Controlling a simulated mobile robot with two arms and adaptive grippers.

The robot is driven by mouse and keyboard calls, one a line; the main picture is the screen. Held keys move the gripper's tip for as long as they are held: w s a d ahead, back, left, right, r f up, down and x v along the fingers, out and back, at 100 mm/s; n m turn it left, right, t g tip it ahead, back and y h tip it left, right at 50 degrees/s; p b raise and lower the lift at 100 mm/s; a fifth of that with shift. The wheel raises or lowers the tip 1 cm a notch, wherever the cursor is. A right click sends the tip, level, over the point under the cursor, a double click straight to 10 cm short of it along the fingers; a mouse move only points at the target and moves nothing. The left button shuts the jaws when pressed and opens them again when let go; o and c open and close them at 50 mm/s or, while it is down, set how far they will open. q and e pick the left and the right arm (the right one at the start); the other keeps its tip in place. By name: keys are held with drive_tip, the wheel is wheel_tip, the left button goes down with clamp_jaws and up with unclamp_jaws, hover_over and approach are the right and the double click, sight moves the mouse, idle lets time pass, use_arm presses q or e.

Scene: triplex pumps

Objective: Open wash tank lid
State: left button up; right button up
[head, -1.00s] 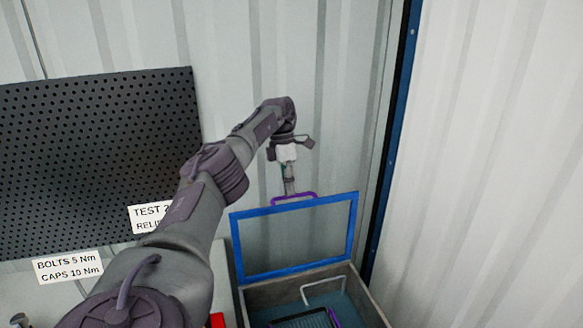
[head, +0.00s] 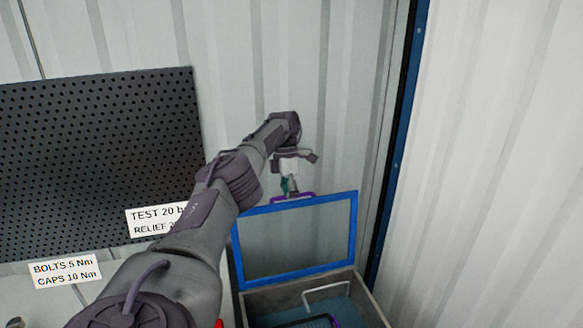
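The wash tank lid (head: 296,271) is a blue frame around a clear panel. It stands raised, close to upright, at the back of the tank. A purple handle (head: 304,195) sits on its top edge. The wash tank (head: 372,303) is a grey box with a blue-green interior, open at the top. My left gripper (head: 293,190) points down at the purple handle, at or touching it. Its fingers are small and partly hidden, so I cannot tell whether they are closed on the handle. My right gripper is out of view.
A wire handle (head: 328,290) and a dark basket (head: 305,322) with a purple part are inside the tank. A black pegboard (head: 90,160) and white labels (head: 66,271) are at the left. A corrugated wall (head: 490,160) and blue post (head: 400,130) bound the right.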

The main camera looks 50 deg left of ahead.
use_arm(q)
drive_tip(key=shift+d+r, duration=0.1)
drive_tip(key=shift+r, duration=0.2)
drive_tip(key=shift+w+a, duration=0.1)
drive_tip(key=shift+a, duration=0.15)
drive_tip(key=shift+a+r, duration=0.1)
drive_tip(key=shift+r, duration=0.25)
drive_tip(key=r, duration=0.9)
drive_tip(key=shift+d+r, duration=0.15)
drive_tip(key=shift+d, duration=0.1)
